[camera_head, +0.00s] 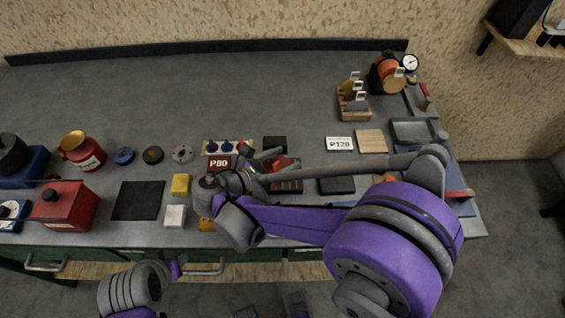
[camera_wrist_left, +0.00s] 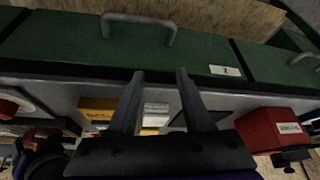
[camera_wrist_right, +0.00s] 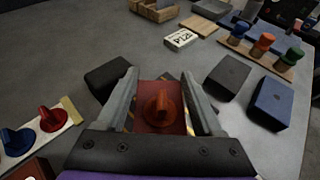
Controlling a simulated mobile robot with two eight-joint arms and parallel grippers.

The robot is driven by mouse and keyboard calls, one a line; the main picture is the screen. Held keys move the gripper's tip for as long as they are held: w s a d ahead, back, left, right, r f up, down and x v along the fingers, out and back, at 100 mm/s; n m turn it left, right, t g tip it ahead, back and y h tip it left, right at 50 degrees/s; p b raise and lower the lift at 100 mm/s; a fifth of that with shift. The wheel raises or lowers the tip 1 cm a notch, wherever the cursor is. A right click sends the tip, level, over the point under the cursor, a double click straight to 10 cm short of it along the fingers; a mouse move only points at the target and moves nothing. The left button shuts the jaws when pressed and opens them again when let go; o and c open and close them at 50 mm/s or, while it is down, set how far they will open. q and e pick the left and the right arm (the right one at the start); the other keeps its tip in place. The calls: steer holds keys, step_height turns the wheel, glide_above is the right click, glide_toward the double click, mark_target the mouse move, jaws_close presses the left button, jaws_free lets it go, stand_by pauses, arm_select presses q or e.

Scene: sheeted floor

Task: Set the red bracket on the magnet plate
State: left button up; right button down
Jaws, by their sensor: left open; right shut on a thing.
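The red bracket (camera_wrist_right: 145,118) is a flat reddish piece with an orange knob-like part on top, in the right wrist view. My right gripper (camera_wrist_right: 159,74) is shut on it, one finger at each side. In the head view the bracket (camera_head: 287,163) shows at the tip of my right gripper (camera_head: 268,163), partly hidden by it. Yellow-and-black striping shows around the bracket, perhaps the magnet plate; I cannot tell whether they touch. My left gripper (camera_wrist_left: 160,74) is open and empty, near the green drawer fronts at the bench's front edge.
A black block (camera_head: 275,143) lies just behind the right gripper, and another (camera_head: 337,185) to its right. A P120 box (camera_head: 340,144) stands further back. A black square mat (camera_head: 137,200) and a red box (camera_head: 63,206) are at left.

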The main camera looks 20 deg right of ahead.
steer(key=shift+r, duration=0.1)
steer(key=shift+w, duration=0.1)
steer(key=shift+c, duration=2.2)
jaws_free()
steer(key=shift+f, duration=0.2)
steer(key=o, duration=0.4)
steer(key=shift+r, duration=0.25)
steer(key=v, duration=1.2)
